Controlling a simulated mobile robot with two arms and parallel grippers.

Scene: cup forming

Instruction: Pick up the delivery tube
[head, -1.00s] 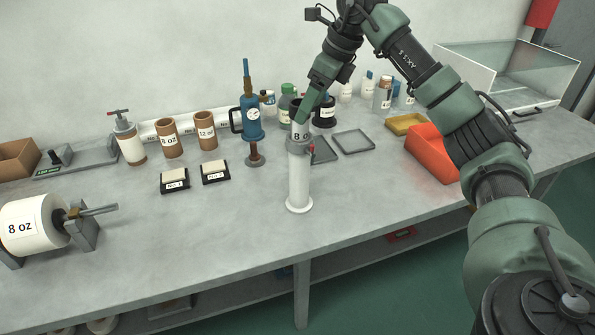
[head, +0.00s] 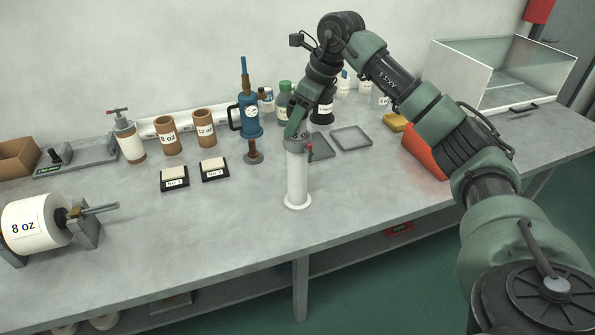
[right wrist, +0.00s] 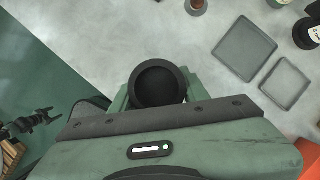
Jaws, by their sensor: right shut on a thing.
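A white upright tube (head: 297,178) with a flanged foot stands on the bench in the head view. My right gripper (head: 295,132) is at this upper end, fingers pointing down. In the right wrist view a dark round tube mouth (right wrist: 158,85) lies between the fingers, and the gripper (right wrist: 152,100) is shut on it. How far this dark-mouthed tube sits inside the collar is hidden. I cannot tell which part is the delivery tube. The left gripper is out of view.
Behind and left stand a blue pump-like device (head: 250,118) and brown cups (head: 205,128). Two small black label stands (head: 174,179) are left. Grey trays (head: 350,139) and a red-orange bin (head: 425,150) are right. The front middle of the bench (head: 220,235) is clear.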

